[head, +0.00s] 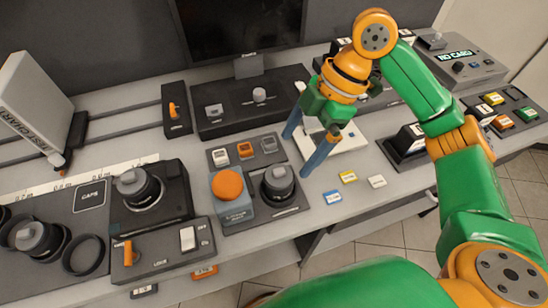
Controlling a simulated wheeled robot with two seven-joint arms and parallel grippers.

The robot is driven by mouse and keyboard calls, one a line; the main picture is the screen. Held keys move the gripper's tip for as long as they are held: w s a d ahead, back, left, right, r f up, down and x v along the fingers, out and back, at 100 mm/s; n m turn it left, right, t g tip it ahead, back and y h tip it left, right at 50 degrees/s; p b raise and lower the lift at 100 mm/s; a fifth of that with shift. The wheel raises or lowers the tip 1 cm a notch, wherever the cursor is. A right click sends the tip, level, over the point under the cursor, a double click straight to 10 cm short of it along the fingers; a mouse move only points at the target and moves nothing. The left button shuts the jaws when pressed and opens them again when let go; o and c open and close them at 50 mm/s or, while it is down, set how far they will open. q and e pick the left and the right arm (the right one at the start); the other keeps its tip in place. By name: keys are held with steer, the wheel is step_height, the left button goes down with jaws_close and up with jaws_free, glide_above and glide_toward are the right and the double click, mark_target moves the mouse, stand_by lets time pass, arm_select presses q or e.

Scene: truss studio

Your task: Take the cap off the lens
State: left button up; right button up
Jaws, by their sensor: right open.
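A dark lens (150,195) sits on a black mount at the centre-left, with a grey cap-like knob (131,181) on its top. A similar dark lens with a grey top (278,180) stands in a black holder to the right. Another grey-topped lens (34,236) lies at the far left. A dark tray area marked CAPS (91,196) is bare. My right gripper (307,142) is open, its blue fingers pointing down behind and right of the right-hand lens, apart from it. My left gripper is not in view.
An orange-topped blue block (230,190) stands left of the right-hand lens. A black panel (160,255) with an orange lever and white switch lies in front.

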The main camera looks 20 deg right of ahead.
mark_target(283, 170)
steer(key=a+f, duration=0.1)
steer(key=f, duration=0.1)
steer(key=s+a+f, duration=0.1)
steer(key=shift+s+a+f+p, duration=0.15)
steer(key=shift+a+f+p, duration=0.15)
steer(key=shift+f+p, duration=0.05)
steer(key=shift+w+a+f, duration=0.1)
steer(key=shift+w+f, duration=0.25)
steer(key=shift+f, duration=0.1)
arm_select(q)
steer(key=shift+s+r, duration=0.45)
arm_select(e)
steer(key=c, duration=1.5)
steer(key=shift+o, duration=0.2)
steer(key=shift+r, duration=0.1)
